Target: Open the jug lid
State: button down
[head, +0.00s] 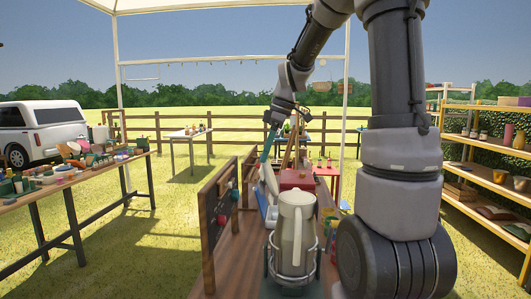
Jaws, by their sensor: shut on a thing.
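My gripper (274,126) is beyond the jug, above the far part of the bench and well apart from the jug. It is small in view and is shut on a thin teal thing (267,146), which points downward. What the teal thing is cannot be made out.
A wooden board (219,212) stands along the bench's left edge. A red box (297,180) lies behind the jug, with pale items left of it. Colored containers stand right of the jug, partly hidden by my arm. A cluttered table (84,172) stands left, yellow shelves (490,177) right.

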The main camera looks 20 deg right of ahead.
jog(key=shift+s+d+f, duration=0.1)
jog(key=shift+d+f, duration=0.05)
jog(key=shift+f, duration=0.05)
dwell(0.5)
jog(key=shift+c, duration=1.6)
grip_release()
jog(key=shift+r, duration=0.15)
jog(key=shift+d+r, duration=0.1)
jog(key=shift+r, duration=0.25)
jog(key=v, duration=1)
